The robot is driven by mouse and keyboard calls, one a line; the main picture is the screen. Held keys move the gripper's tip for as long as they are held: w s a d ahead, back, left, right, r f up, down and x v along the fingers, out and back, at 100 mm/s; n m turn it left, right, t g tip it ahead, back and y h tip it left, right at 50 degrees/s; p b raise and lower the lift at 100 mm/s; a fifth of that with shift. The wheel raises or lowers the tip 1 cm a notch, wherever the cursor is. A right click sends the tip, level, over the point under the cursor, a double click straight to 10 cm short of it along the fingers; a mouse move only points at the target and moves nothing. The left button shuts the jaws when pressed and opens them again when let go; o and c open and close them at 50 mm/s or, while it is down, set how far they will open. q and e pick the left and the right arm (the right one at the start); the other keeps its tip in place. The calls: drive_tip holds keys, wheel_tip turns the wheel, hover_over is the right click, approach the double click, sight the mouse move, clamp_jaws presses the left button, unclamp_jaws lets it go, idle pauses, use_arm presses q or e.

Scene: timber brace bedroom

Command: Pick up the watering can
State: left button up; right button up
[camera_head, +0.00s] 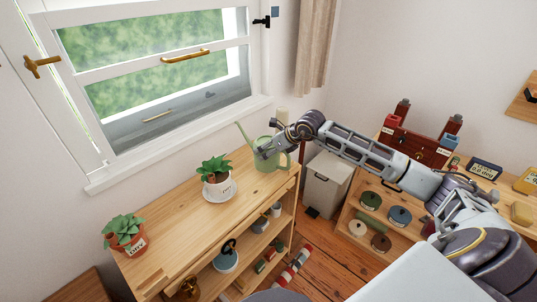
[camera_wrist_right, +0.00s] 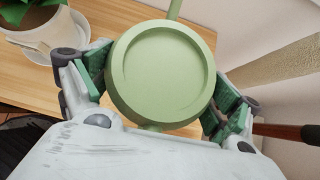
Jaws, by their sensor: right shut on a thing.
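The pale green watering can (camera_head: 268,160) is at the right end of the wooden shelf unit's top, with its thin spout pointing up and left. It looks upright; I cannot tell if its base touches the wood. My right gripper (camera_head: 272,143) reaches it from the right and is shut on its body. In the right wrist view, the can's round, recessed face (camera_wrist_right: 162,72) fills the space between the green finger pads of the gripper (camera_wrist_right: 160,88). My left gripper is not in view.
The wooden shelf unit (camera_head: 180,237) stands under the window. A potted plant in a white pot (camera_head: 218,188) is close left of the can, and another in a terracotta pot (camera_head: 128,238) is farther left. A pale bin (camera_head: 326,182) stands right of the unit.

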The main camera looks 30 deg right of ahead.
wheel_tip(320, 180, up, 9)
drive_tip(key=shift+r+b, duration=0.2)
drive_tip(key=shift+b, duration=0.1)
drive_tip(key=shift+r, duration=0.4)
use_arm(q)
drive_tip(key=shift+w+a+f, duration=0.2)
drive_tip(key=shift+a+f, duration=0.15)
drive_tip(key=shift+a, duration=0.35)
use_arm(e)
drive_tip(key=shift+r, duration=0.15)
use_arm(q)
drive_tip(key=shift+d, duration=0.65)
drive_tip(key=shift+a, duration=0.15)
